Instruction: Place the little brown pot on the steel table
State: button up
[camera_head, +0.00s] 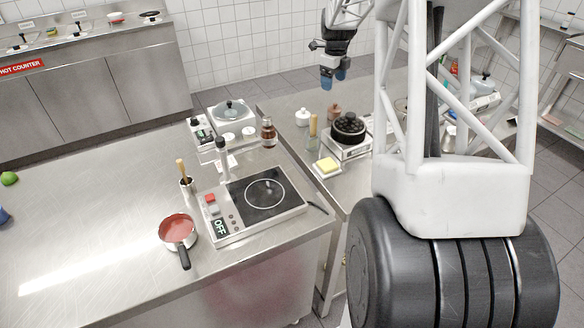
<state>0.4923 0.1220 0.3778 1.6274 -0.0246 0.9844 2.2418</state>
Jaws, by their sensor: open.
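A little brown pot (334,111) stands upright on the counter right of the centre, close behind a dark pan of black round things (348,126). The steel table (100,235) fills the left and front of the view. My gripper (335,80) hangs with its blue fingertips pointing down, above and behind the brown pot in the picture. It is open, with nothing seen between the fingers. The fingers look apart from the pot, though their exact height is hard to tell.
A white lidded pot (303,117) stands beside the brown pot. My white frame hides part of the right side.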

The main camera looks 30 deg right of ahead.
jog(key=s+a+r+n+t, duration=0.1)
jog(key=s+a+r+n, duration=0.4)
jog(key=s+a+n, duration=0.6)
jog(key=s+a+r+n, duration=0.5)
jog(key=s+a+r, duration=0.15)
jog(key=a, duration=0.75)
jog(key=s+a+f+n, duration=0.1)
jog(key=s+a+n, duration=0.3)
jog(key=s, duration=0.4)
jog(key=s+a+f+n+t, duration=0.1)
jog(key=s+a+f+n, duration=0.1)
jog(key=s+a+n, duration=0.2)
jog(key=s+a+f+n, duration=0.1)
jog(key=s+a+n, duration=0.4)
jog(key=s, duration=0.7)
jog(key=shift+f+n, duration=0.15)
jog(key=shift+n, duration=0.85)
